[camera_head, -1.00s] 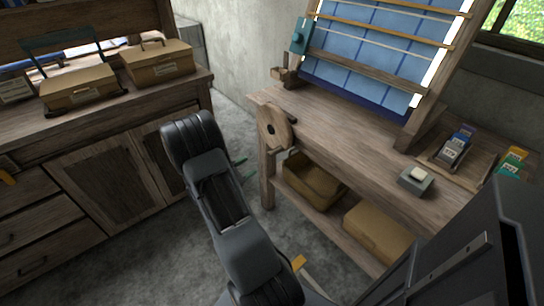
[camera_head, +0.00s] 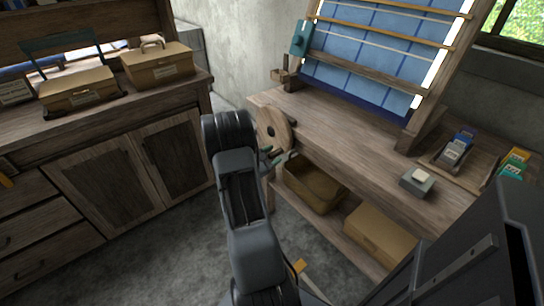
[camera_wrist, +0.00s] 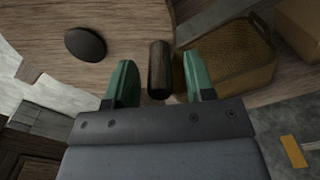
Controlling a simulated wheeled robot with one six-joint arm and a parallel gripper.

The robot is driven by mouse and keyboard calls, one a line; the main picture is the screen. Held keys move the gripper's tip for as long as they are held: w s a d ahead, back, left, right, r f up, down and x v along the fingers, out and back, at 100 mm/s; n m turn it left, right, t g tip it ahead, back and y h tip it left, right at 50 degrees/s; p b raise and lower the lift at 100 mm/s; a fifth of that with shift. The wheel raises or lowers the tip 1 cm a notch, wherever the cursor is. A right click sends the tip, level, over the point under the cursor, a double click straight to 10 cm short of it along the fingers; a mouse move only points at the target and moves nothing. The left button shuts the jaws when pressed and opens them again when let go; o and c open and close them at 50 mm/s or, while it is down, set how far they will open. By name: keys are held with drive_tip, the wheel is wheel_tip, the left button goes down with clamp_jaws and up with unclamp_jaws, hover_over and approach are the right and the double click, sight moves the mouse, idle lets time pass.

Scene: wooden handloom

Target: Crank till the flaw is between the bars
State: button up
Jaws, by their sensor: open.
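The crank wheel (camera_head: 270,131) is a round wooden disc at the left end of the loom bench. In the wrist view the disc (camera_wrist: 130,18) fills the top, with a dark round hub (camera_wrist: 85,44). Its wooden handle (camera_wrist: 158,69) sticks out between the two green fingers of my gripper (camera_wrist: 160,84), with gaps on both sides. My gripper (camera_head: 277,157) is open, just below the wheel in the head view.
A small grey block (camera_head: 416,183) and a tray of labelled items (camera_head: 455,150) stand on the bench. A cabinet (camera_head: 110,180) with cases is at left; grey floor lies between.

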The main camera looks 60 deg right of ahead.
drive_tip(key=shift+c, duration=0.3)
clamp_jaws()
drive_tip(key=shift+w+f, duration=0.1)
